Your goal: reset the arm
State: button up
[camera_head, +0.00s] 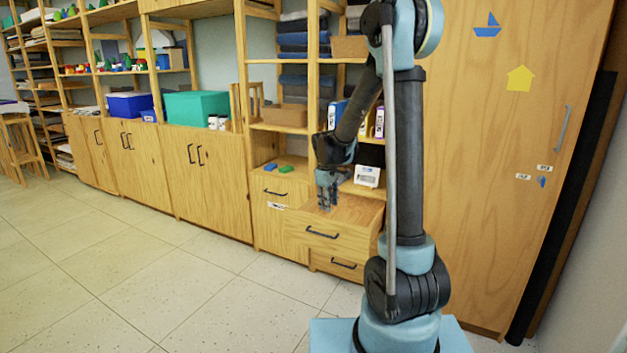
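My arm rises from its blue base at the lower right and bends down at the top toward the shelving. My gripper (326,198) points downward, just above or at the open drawer (318,233) of the wooden cabinet. The gripper is small and dark here, so I cannot tell whether its fingers are open or shut. I see nothing clearly held in it. The inside of the drawer is partly hidden by the gripper and arm.
A second drawer (337,264) below is also pulled out a little. A white device (367,176) stands on the shelf right of the gripper. Small green (286,169) and blue (270,167) blocks lie to its left. A tall wooden door (500,190) stands at right. The tiled floor (130,270) at left is clear.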

jog(key=s+d+r+m, duration=0.3)
jog(key=s+d+r, duration=0.15)
jog(key=s, duration=0.45)
jog(key=s+d+r+m, duration=0.25)
jog(key=s+d, duration=0.25)
jog(key=s, duration=0.4)
jog(key=s+d+f+m, duration=0.1)
jog(key=s+f+m, duration=0.1)
jog(key=s, duration=0.6)
jog(key=s+d+f+m, duration=0.2)
jog(key=s+f+m, duration=0.1)
jog(key=s, duration=0.6)
jog(key=shift+s+d+y, duration=0.2)
jog(key=shift+d+y, duration=0.1)
jog(key=shift+y, duration=0.1)
jog(key=shift+w+f, duration=0.25)
jog(key=shift+w, duration=0.15)
